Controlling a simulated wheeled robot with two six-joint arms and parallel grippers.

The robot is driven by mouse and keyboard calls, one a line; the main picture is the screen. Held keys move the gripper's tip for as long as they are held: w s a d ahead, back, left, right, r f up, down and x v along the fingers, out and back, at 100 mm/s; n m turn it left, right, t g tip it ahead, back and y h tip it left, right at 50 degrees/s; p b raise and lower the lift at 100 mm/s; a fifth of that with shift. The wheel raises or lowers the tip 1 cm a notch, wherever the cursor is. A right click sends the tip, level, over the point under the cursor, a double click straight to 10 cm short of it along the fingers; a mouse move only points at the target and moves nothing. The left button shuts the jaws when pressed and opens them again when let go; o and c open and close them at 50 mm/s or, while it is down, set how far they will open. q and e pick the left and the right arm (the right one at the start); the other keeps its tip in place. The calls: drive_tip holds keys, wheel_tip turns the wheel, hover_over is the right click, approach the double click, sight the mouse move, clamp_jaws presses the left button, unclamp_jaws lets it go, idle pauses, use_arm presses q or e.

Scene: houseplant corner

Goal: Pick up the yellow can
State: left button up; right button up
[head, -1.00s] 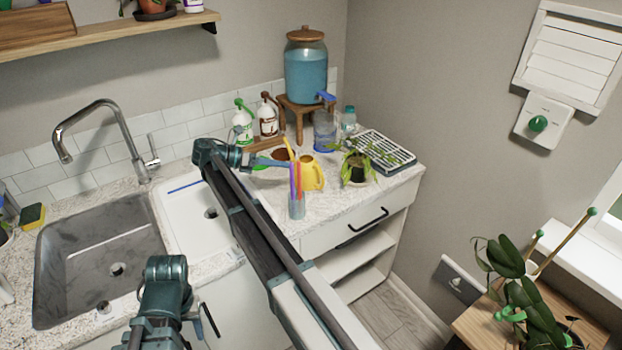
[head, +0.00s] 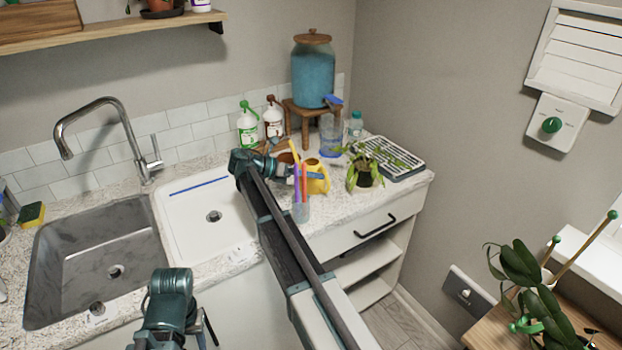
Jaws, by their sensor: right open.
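The yellow can (head: 318,184), a small watering can with a spout rising to the left, stands upright on the counter between the pen cup and the leafy potted plant. My right arm reaches across from the lower right. Its open gripper (head: 308,174) points right, with its fingers at the can's left side. The pens and the wrist partly hide the fingers and the can, so I cannot tell whether they touch. My left gripper is not in view; only part of my left arm shows at the bottom.
A glass cup (head: 301,212) with colored pens stands just in front of the can. A potted plant (head: 364,172) is close on the right, beside a drying rack (head: 400,160). The sinks (head: 95,250) are left.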

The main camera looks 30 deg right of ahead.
sight(327, 181)
drive_tip(key=shift+f+b+x, duration=0.2)
drive_tip(key=shift+b+x, duration=0.4)
drive_tip(key=shift+x, duration=0.6)
drive_tip(key=shift+f+b+x, duration=0.2)
drive_tip(key=shift+b+x, duration=0.35)
drive_tip(key=shift+x, duration=0.6)
drive_tip(key=shift+w+d+f, duration=0.1)
drive_tip(key=shift+w+d, duration=0.05)
clamp_jaws()
